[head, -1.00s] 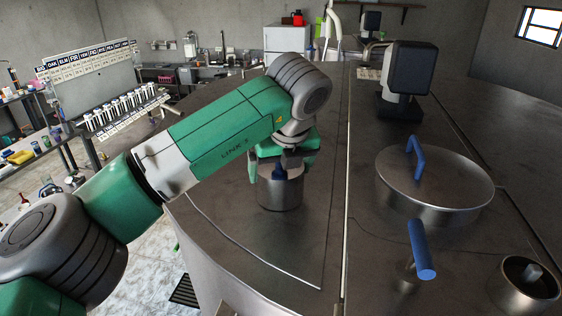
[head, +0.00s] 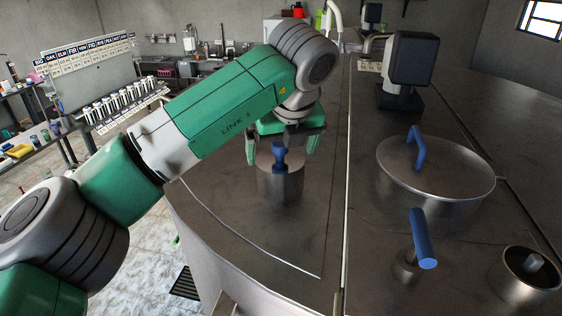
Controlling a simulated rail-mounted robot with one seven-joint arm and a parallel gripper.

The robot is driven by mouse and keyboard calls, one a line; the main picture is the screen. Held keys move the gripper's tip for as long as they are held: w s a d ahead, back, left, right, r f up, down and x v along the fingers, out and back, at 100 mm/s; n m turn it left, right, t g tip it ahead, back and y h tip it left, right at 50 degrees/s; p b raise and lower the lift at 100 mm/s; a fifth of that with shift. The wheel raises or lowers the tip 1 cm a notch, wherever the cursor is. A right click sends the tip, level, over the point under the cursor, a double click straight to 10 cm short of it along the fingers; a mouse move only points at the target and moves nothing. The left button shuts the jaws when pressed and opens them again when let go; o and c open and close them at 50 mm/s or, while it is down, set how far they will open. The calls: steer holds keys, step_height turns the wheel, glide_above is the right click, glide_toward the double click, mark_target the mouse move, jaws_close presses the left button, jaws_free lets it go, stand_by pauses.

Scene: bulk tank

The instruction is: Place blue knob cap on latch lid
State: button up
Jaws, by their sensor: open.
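The blue knob cap (head: 280,156) stands upright at the top of a short metal cylinder (head: 280,187) on the tank top. My gripper (head: 282,149) is open above the cylinder, with one finger on each side of the knob and gaps between. The fingers are apart from the knob and hold nothing. A large round metal lid (head: 455,178) with a blue bar handle (head: 416,148) lies to the right on the tank. I cannot tell from the picture which part is the latch lid.
A blue-handled lever (head: 422,238) stands at the front right, beside an open metal cup (head: 528,274). A dark box-shaped device (head: 410,60) on a stand rises behind the round lid. The tank top (head: 310,225) in front of the cylinder is clear.

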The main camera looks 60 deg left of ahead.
steer(key=b+v, duration=0.1)
steer(key=v, duration=0.8)
